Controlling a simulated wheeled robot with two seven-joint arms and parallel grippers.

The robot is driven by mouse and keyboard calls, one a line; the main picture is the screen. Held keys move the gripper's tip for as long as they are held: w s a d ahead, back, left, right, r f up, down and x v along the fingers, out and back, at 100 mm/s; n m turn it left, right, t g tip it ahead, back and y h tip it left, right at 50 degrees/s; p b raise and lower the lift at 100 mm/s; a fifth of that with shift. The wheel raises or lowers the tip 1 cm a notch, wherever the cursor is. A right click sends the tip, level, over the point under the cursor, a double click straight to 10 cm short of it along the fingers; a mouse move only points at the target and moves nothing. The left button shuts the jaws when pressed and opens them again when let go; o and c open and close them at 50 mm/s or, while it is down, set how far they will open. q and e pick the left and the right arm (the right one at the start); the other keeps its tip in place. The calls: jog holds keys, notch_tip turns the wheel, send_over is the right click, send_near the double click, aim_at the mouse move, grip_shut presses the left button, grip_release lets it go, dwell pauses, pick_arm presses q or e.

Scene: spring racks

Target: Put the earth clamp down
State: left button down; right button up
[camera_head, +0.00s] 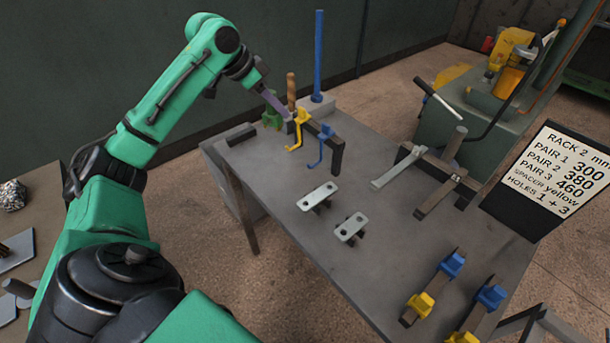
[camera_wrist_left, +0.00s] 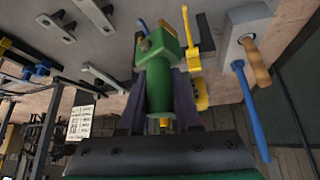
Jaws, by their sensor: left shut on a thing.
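The earth clamp is green and shows in the head view (camera_head: 271,118) at the far left end of the grey table (camera_head: 290,240). My left gripper (camera_head: 273,101) reaches it from the upper left and is shut on it. In the left wrist view, the green clamp (camera_wrist_left: 159,88) is between the two purplish fingers of my left gripper (camera_wrist_left: 158,108). I cannot tell whether the clamp touches the table. My right gripper is in neither view.
Close beside the clamp are a yellow hook (camera_head: 299,125), a blue hook (camera_head: 321,147), a wooden handle (camera_head: 291,90) and a tall blue rod (camera_head: 318,55). Two pale slotted plates (camera_head: 318,196) (camera_head: 351,227) lie mid-table. A sign (camera_head: 555,178) stands right.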

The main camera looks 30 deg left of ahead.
pick_arm(q)
notch_tip(320, 180, down, 19)
jog(key=shift+d+r+p, duration=0.1)
jog(key=shift+r+p, duration=0.1)
jog(key=shift+p, duration=0.1)
jog(key=c, duration=0.6)
grip_release()
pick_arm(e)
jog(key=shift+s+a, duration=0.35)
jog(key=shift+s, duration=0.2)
pick_arm(q)
jog(key=shift+s+r, duration=0.1)
jog(key=shift+r, duration=0.15)
jog(key=v, duration=1.1)
jog(key=shift+r, duration=0.25)
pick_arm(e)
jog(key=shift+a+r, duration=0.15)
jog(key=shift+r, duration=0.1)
pick_arm(q)
jog(key=shift+s, duration=0.1)
